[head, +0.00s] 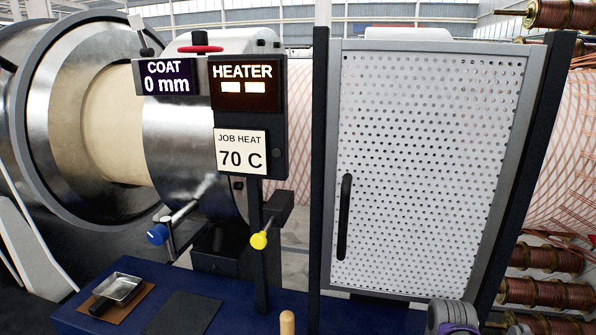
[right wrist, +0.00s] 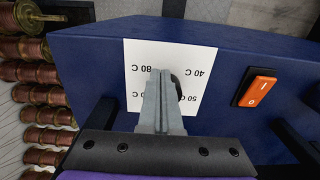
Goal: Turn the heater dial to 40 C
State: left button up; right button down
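In the right wrist view a white dial plate (right wrist: 134,58) on a blue panel shows upside down, with 80 C, 40 C and 50 C readable and another label partly covered. A black part of the heater dial (right wrist: 178,86) shows just right of my fingertips; the rest is hidden behind them. My right gripper (right wrist: 164,78) has its grey fingers together in front of the plate; I cannot tell whether they touch the dial. In the head view the heater display (head: 246,86) shows two white bars. My left gripper is not in view.
An orange rocker switch (right wrist: 259,88) sits right of the plate. In the head view a sign (head: 241,152) reads JOB HEAT 70 C. A perforated door (head: 430,160) stands right of the display post. Copper spools (head: 545,293) line the right side. A wooden peg (head: 287,322) stands near the front.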

jog(key=shift+s+d, duration=0.1)
jog(key=shift+s, duration=0.25)
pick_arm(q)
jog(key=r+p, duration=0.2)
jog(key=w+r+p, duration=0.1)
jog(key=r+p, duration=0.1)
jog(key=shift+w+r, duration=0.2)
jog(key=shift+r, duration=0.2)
pick_arm(e)
notch_tip(320, 180, up, 6)
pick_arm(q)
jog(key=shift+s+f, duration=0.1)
